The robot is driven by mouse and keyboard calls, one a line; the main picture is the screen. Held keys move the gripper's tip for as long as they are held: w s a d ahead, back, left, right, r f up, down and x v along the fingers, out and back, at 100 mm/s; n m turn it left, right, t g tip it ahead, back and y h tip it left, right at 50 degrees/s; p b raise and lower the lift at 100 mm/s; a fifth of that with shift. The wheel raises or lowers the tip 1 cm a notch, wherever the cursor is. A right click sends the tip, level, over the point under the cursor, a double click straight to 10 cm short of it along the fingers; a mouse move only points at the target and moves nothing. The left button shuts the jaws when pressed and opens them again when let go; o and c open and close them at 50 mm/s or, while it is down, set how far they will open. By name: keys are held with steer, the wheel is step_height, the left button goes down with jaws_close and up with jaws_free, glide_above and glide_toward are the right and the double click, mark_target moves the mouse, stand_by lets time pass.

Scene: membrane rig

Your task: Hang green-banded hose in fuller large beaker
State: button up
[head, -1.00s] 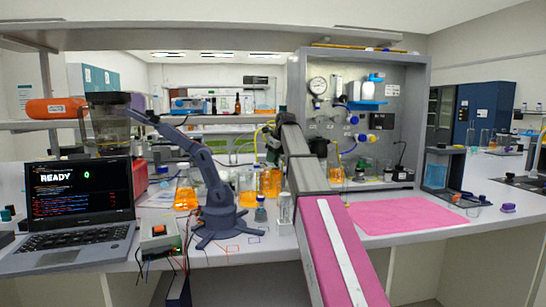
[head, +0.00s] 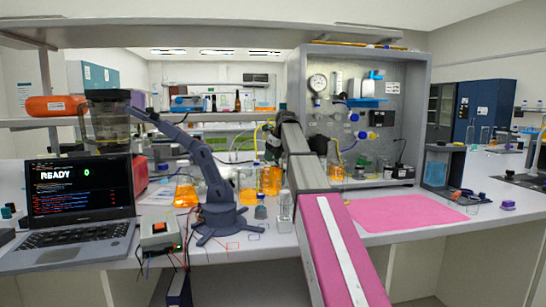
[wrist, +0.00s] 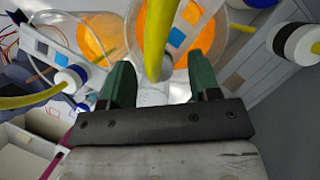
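My gripper (wrist: 162,80) shows two green fingers spread apart in the wrist view, so it is open. A yellow hose (wrist: 156,38) comes down between the fingers, with space on both sides. I cannot make out a green band on it. Behind it is a large round vessel with orange liquid (wrist: 142,22), and a second orange vessel (wrist: 92,38) stands to its left. In the head view, orange-filled vessels stand left of my arm (head: 248,184) and partly behind it (head: 270,180). Which is fuller I cannot tell. My arm hides much of the gripper there.
A second yellow hose (wrist: 35,97) with a white-and-blue fitting (wrist: 68,80) lies left of my gripper. A blue-grey desktop arm (head: 218,195), a laptop (head: 80,205) and small bottles crowd the bench. A pink mat (head: 400,212) lies clear at right. A grey panel (head: 340,60) stands behind.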

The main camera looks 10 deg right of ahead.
steer(key=shift+r, duration=0.1)
steer(key=v, duration=0.7)
steer(key=shift+s+r, duration=0.15)
stand_by(0.3)
